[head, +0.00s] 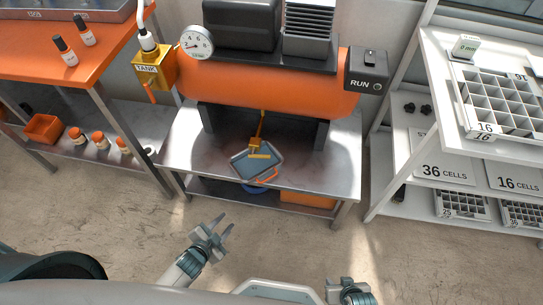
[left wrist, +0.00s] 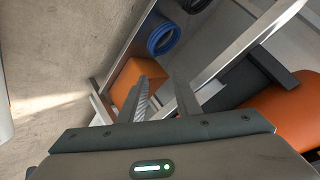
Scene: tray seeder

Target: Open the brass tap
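A yellow, brass-coloured tap (head: 258,148) with a crossbar-like handle hangs on a thin stem below the orange tank (head: 300,92). It is over a blue-grey drip tray (head: 243,166) on the metal bench. My left gripper (head: 225,224) is open and empty, its fingers apart, above the floor in front of the bench and well short of the tap. Its two fingers also show spread in the left wrist view (left wrist: 163,82). My right gripper (head: 348,284) is low at the bottom edge, far from the tap; its fingers are not clear. The tap is not seen in the left wrist view.
A yellow valve block marked TANK (head: 149,72) with an orange lever and a pressure gauge (head: 196,42) sit at the tank's left. A RUN switch box (head: 367,72) is at its right. A white shelf (head: 404,140) stands right, an orange table (head: 65,62) left. The floor ahead is clear.

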